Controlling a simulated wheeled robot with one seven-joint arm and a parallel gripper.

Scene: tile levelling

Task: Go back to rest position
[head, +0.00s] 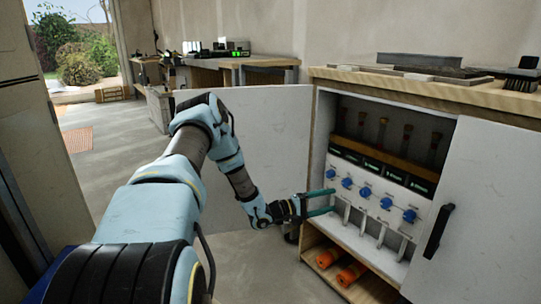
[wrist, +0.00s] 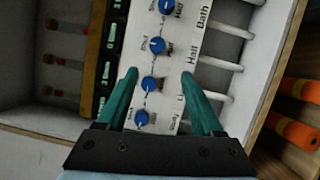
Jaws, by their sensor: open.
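My gripper (head: 322,201) is at the left side of an open cabinet, in front of a white panel (head: 398,193) with a row of blue knobs (head: 365,192). Its green fingers are apart with nothing held between them. In the wrist view the open gripper (wrist: 160,80) faces the panel. A blue knob (wrist: 149,83) shows between the fingers, and I cannot tell how far it is from them. Labels such as "Hall" and "Bath" show beside the knobs.
The cabinet's doors stand open, one at left (head: 262,130) and one at right (head: 487,200) with a black handle. Orange cylinders (head: 352,273) lie on the lower shelf. Tools rest on the wooden top (head: 500,98). A workbench (head: 235,63) stands behind. Floor at left is clear.

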